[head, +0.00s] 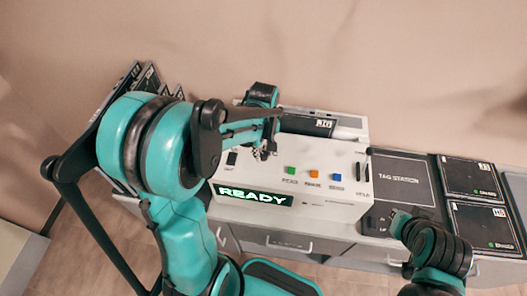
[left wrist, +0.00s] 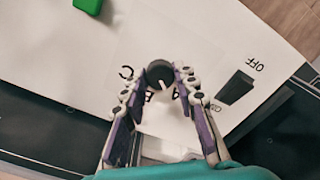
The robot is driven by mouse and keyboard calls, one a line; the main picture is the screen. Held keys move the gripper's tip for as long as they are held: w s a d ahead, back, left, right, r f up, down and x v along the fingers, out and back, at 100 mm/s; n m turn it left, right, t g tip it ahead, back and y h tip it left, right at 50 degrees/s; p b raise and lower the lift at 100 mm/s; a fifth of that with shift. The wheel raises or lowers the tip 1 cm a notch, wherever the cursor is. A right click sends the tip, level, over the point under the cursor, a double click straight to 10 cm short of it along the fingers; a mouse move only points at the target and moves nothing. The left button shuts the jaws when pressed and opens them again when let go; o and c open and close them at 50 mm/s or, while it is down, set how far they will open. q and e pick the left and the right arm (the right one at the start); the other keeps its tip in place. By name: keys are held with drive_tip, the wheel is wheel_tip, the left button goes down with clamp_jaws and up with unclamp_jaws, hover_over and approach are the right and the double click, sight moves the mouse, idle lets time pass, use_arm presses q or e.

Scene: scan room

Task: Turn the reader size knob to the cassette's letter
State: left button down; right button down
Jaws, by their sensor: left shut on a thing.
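The round dark size knob (left wrist: 158,71) sits on the white reader's face in the left wrist view, with the letters C (left wrist: 126,72), B and A around it, partly covered by my fingers. Its white pointer line points down and slightly right, roughly between B and A. My left gripper (left wrist: 157,82) is shut on the knob. In the head view my left gripper (head: 265,150) is at the reader (head: 335,205) and hides the knob. A dark cassette (head: 306,124) with white lettering lies at the reader's top; its letter is too small to read surely. My right gripper (head: 393,222) is at the lower right, jaws unclear.
The reader shows a lit READY sign (head: 252,195) and green (head: 290,170), orange (head: 314,174) and blue (head: 337,177) buttons. A black switch (left wrist: 236,88) marked OFF is close beside the knob. A tag station (head: 397,180) and two dark cassettes (head: 470,178) lie at right.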

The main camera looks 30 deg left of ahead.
sight(263, 154)
use_arm(q)
drive_tip(key=shift+n, duration=1.1)
drive_tip(key=c, duration=1.2)
unclamp_jaws()
drive_tip(key=shift+o, duration=0.2)
wheel_tip(263, 154, up, 12)
